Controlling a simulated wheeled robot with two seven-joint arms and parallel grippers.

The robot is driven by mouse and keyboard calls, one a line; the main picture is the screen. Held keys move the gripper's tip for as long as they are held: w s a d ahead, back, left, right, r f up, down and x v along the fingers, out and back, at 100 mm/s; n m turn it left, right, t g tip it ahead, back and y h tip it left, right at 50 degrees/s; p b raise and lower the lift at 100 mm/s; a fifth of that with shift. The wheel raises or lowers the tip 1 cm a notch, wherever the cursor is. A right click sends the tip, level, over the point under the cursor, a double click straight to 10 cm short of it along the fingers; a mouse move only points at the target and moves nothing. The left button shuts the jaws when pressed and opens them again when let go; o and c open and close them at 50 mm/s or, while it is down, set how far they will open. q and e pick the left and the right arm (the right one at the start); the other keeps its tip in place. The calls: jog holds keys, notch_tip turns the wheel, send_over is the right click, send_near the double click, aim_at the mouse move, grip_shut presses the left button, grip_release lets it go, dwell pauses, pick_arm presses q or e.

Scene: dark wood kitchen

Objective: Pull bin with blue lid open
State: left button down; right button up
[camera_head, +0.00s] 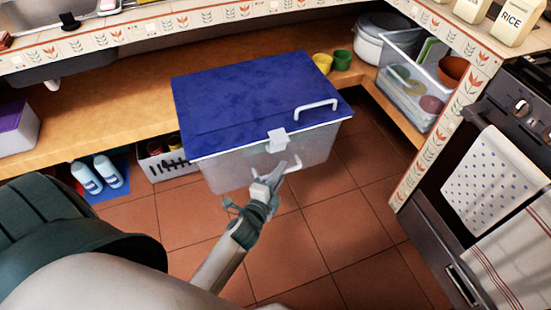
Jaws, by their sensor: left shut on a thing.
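The bin (222,175) is a translucent box with a blue lid (255,95), in the middle of the head view. Its lid is closed, with a white handle (317,106) on top and a white latch (277,139) at the front edge. The bin juts out from the wooden shelf over the tiled floor. My left gripper (279,172) is at the bin's front face, below the latch, shut on the white front handle (292,164). My right gripper is not in view.
The wooden shelf (95,100) runs behind the bin. A clear crate of dishes (408,88) and yellow and green cups (342,60) stand at right. A white basket (165,165) and bottles (108,171) are at left. The oven (500,140) bounds the right; floor (340,215) in front is free.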

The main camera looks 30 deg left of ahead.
pick_arm(q)
jog(key=shift+s+d+f, duration=0.15)
jog(key=shift+s+d, duration=0.6)
jog(key=shift+d, duration=0.1)
jog(key=c, duration=1.8)
grip_release()
jog(key=shift+d, duration=0.1)
jog(key=shift+s, duration=0.1)
jog(key=shift+s, duration=0.1)
jog(key=shift+s+d+r, duration=0.2)
jog(key=shift+s+r, duration=0.25)
jog(key=shift+s, duration=2.4)
jog(key=shift+s+d+r, duration=0.15)
jog(key=shift+s+r, duration=0.3)
jog(key=shift+s, duration=2.35)
jog(key=shift+s+d+r, duration=0.2)
jog(key=shift+s+r, duration=0.25)
jog(key=shift+s, duration=2.4)
